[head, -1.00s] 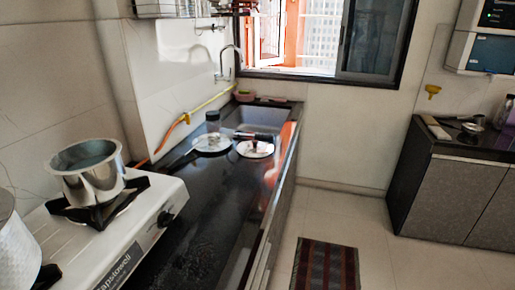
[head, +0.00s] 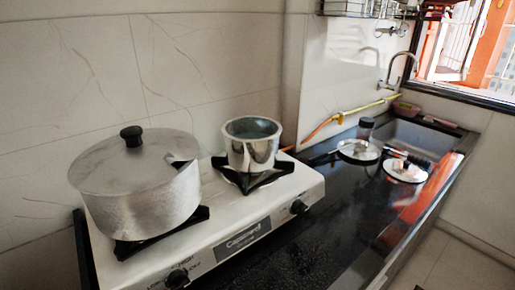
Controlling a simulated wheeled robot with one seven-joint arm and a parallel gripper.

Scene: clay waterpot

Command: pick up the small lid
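Two round, shiny, lid-like discs lie on the dark counter at the right of the head view. The left disc (head: 352,153) has a dark-capped glass jar (head: 366,129) at its back edge. The right disc (head: 406,175) has a dark, handle-like item (head: 410,158) at its back edge. I cannot tell which disc is the small lid. A larger lid (head: 105,160) with a black knob covers the big pot (head: 150,208) on the left burner. My gripper is not in view.
A white two-burner stove (head: 235,215) stands in front, with an open steel pot (head: 251,152) on its right burner. The dark counter (head: 300,250) right of the stove is mostly clear. A sink (head: 420,140) with a tap (head: 398,75) lies at the far end, below the window.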

